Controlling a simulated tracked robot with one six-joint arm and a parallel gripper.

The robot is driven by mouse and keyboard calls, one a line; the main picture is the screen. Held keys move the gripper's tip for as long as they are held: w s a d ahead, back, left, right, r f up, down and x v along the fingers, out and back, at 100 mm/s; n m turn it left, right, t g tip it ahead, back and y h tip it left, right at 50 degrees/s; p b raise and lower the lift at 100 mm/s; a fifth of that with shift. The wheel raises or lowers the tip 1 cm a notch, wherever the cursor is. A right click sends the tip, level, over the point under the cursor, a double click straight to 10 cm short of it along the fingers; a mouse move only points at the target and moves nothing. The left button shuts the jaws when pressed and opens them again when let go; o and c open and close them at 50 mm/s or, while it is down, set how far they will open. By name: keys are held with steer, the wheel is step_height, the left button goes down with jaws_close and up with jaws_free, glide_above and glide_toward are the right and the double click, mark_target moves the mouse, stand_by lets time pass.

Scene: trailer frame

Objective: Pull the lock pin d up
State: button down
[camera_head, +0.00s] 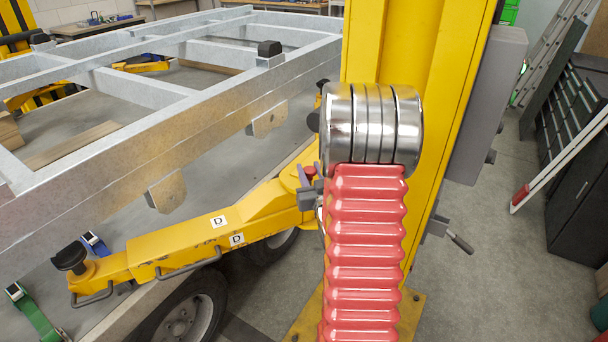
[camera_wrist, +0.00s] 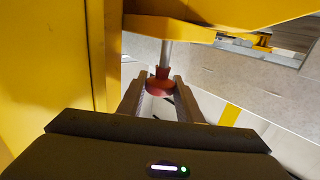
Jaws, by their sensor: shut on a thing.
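Lock pin d has a red knob (camera_wrist: 158,85) on a bare metal shaft. The shaft runs to the yellow lift arm at the top of the wrist view. My gripper (camera_wrist: 160,88) has one finger on each side of the red knob and is shut on it. In the head view the red knob (camera_head: 309,172) shows beside the yellow post, at the inner end of the yellow lift arm (camera_head: 205,230) marked D. My gripper (camera_head: 305,192) is there too, mostly hidden behind my red arm sleeve.
The yellow post (camera_head: 400,50) stands close behind my arm, with a grey box (camera_head: 487,100) on its right side. The galvanized trailer frame (camera_head: 190,130) lies to the left, above the lift arm. A wheel (camera_head: 180,315) is below the arm.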

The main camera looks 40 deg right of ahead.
steer(key=shift+w+r, duration=0.1)
steer(key=shift+r, duration=0.25)
steer(key=c, duration=1.3)
jaws_free()
steer(key=shift+f, duration=0.1)
steer(key=shift+a, duration=0.15)
